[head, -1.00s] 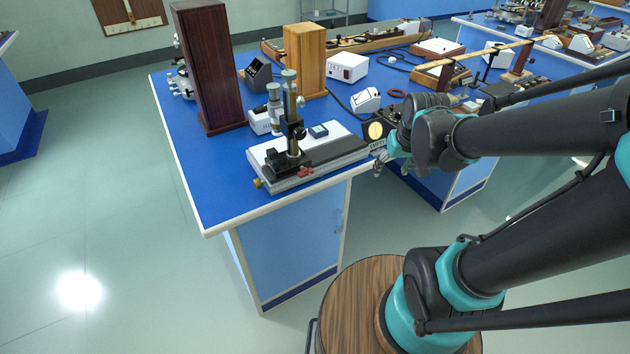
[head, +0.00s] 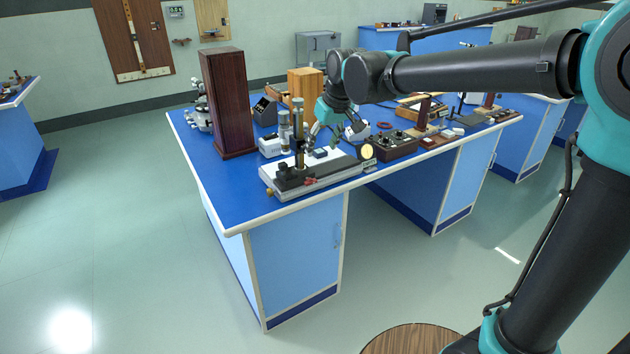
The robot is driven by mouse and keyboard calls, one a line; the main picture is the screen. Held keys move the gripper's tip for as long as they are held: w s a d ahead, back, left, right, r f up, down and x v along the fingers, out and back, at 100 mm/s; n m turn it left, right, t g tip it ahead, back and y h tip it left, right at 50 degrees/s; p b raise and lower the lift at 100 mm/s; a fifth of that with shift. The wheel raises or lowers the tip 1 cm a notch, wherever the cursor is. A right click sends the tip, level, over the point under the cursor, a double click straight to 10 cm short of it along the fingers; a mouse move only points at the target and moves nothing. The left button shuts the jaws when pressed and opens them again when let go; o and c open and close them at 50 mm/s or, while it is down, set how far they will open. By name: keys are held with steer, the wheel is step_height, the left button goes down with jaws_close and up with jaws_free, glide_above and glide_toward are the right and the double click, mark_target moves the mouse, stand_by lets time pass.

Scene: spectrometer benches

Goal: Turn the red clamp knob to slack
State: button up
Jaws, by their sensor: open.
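The red clamp knob (head: 311,182) is a tiny red piece low on the front side of the microscope stand's base (head: 325,176). The stand carries an upright column with grey microscope tubes (head: 284,130). My gripper (head: 322,131) is open and hangs over the blue bench, above and slightly right of the knob in the picture. It appears apart from the knob, near the microscope column. The fingers are small and partly lost against the instruments behind. The angle of the knob is too small to tell.
A tall dark wooden box (head: 228,100) stands left of the stand, and a lighter wooden box (head: 305,88) stands behind. A round-faced meter (head: 367,152) and a control box (head: 393,145) are at the right. The bench's front left corner (head: 230,215) is bare.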

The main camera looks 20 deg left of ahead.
mark_target(311, 180)
steer(key=x, duration=1.5)
steer(key=shift+f, duration=0.25)
steer(key=c, duration=1.2)
